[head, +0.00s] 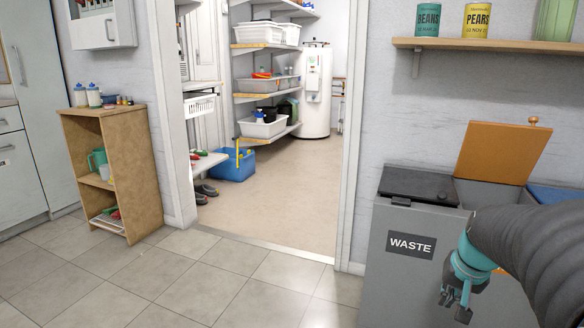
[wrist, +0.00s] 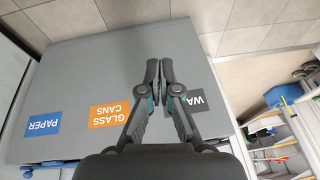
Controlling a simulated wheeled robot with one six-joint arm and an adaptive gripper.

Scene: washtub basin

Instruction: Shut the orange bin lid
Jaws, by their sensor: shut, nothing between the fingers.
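The orange bin lid (head: 503,151) stands open in the head view, tilted up and back, with a round knob at its top corner. It rises from the grey bin unit (head: 405,273), behind the opening of the middle compartment. My gripper (head: 457,305) is in front of the bin unit, below the lid and apart from it, pointing down. In the wrist view my gripper (wrist: 158,66) has its fingertips together with nothing between them, in front of the bin's grey front. The lid does not show in the wrist view.
A dark lid (head: 418,184) lies shut over the waste compartment, left of the orange one; a blue lid (head: 556,199) is at the right. A shelf (head: 490,45) with tins hangs above. Open floor (head: 200,275) lies left of the bins.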

